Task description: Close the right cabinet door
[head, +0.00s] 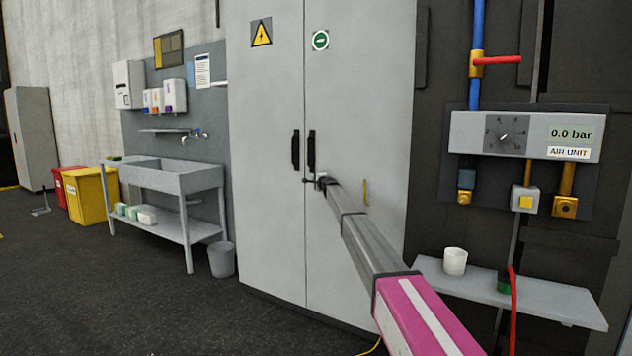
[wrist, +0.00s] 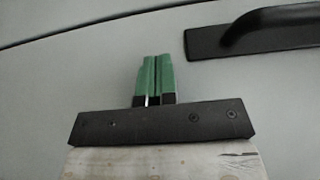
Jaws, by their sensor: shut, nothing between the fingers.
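The grey cabinet stands in the middle of the head view. Its right door (head: 358,120) carries a round green sign and a black handle (head: 311,152). The right door looks flush with the left door (head: 268,200), with only a thin seam between them. My gripper (head: 308,181) is at the right door's surface by the seam, just below the handle. In the wrist view my gripper's green fingers (wrist: 155,75) are together, with nothing between them. The handle (wrist: 252,36) lies to their right there. I cannot tell whether the fingertips touch the door.
A sink bench (head: 175,178) and a grey bin (head: 222,259) stand left of the cabinet. On the right are an air unit panel (head: 470,128) and a shelf (head: 560,303) with a white cup (head: 455,261). The floor (head: 120,290) at front left is clear.

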